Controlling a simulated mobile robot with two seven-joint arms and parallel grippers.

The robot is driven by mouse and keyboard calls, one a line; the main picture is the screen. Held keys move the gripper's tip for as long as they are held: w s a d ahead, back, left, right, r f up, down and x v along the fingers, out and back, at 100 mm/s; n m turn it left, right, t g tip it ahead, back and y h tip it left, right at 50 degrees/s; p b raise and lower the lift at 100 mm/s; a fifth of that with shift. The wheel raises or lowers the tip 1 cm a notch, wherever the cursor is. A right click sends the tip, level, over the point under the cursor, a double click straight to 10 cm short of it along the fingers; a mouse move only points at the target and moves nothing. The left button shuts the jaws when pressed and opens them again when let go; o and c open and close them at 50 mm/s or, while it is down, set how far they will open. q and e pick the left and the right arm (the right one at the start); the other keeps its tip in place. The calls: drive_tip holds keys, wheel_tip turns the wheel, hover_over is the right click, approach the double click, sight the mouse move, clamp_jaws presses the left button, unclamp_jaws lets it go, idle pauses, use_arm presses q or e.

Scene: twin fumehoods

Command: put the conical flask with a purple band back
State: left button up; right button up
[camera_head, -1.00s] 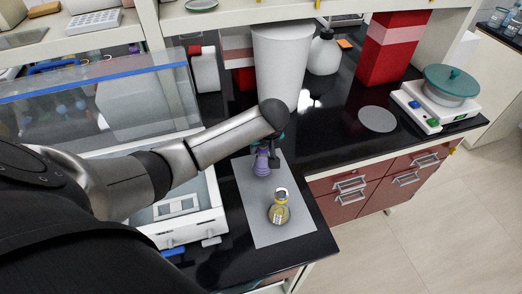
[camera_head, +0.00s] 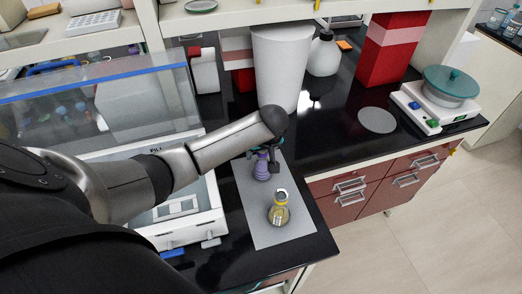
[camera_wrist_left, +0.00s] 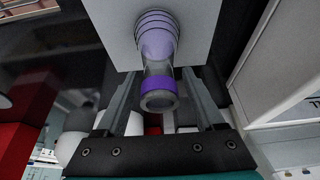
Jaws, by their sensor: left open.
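The conical flask with a purple band (camera_head: 262,169) stands on the far part of a grey mat (camera_head: 262,232) on the black bench. In the left wrist view the flask (camera_wrist_left: 158,75) has a clear neck with a purple band and a purplish body, and lies between the two fingers. My left gripper (camera_head: 267,158) is open around the flask's neck, with a gap on each side. The gripper partly hides the flask's top in the head view. A second flask with yellow contents and a yellow band (camera_head: 279,210) stands nearer on the mat. My right gripper is out of view.
A balance with a glass shield (camera_head: 190,220) stands just left of the mat. Behind are a large white cylinder (camera_head: 280,65), a white bottle (camera_head: 324,55) and a red box (camera_head: 390,50). A stirrer hotplate (camera_head: 435,105) and a grey disc (camera_head: 377,119) are right. Bench between is clear.

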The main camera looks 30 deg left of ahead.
use_arm(q)
drive_tip(key=p+v, duration=0.2)
drive_tip(key=v, duration=1)
drive_tip(key=shift+r, duration=0.2)
drive_tip(key=shift+f, duration=0.1)
